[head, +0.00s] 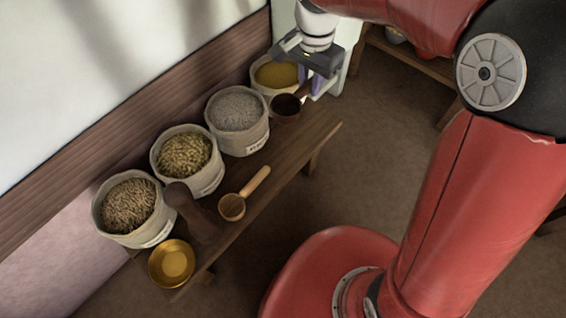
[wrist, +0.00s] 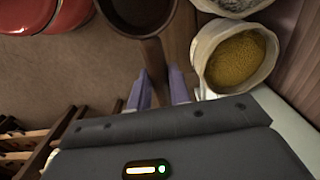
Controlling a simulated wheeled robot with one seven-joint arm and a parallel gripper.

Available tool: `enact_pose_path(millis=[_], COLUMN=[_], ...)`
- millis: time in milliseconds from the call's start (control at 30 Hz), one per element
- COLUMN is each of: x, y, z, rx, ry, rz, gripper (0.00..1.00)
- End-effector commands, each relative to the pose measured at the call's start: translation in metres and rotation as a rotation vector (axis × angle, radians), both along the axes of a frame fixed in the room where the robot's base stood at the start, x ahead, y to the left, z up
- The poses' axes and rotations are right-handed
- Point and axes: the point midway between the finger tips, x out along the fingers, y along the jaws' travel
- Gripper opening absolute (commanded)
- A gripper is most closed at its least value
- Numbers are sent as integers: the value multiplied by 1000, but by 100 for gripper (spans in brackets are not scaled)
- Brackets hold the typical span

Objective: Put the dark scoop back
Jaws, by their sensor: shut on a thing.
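The dark scoop (head: 286,108) is at the far end of the bench, in front of the last sack. Its round bowl (wrist: 138,12) and brown handle (wrist: 156,62) show in the wrist view, with the bowl cut by the top edge. My gripper (head: 307,84) is shut on the handle; in the wrist view its two pale purple fingers (wrist: 160,88) stand on either side of it. I cannot tell whether the scoop touches the bench. A lighter wooden scoop (head: 233,206) lies on the bench with its handle pointing up and right.
Along the wall on the bench (head: 300,140) stand sacks of brown pellets (head: 128,205), yellowish grain (head: 184,156), grey grain (head: 235,112) and yellow meal (head: 276,75). A dark wooden piece (head: 190,212) and a brass bowl (head: 171,264) are at the near end. Open floor lies right.

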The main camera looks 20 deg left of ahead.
Motion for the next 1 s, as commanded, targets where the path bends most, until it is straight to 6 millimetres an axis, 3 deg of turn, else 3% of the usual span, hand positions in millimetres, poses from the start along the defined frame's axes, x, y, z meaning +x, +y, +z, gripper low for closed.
enact_pose_path(millis=[167,600,1000], x=[-6,-6,-6], y=[6,5,5], z=[-18,-131,-171], rx=[0,0,1], ry=[5,4,3], rz=[-14,-12,-12], gripper=[0,0,0])
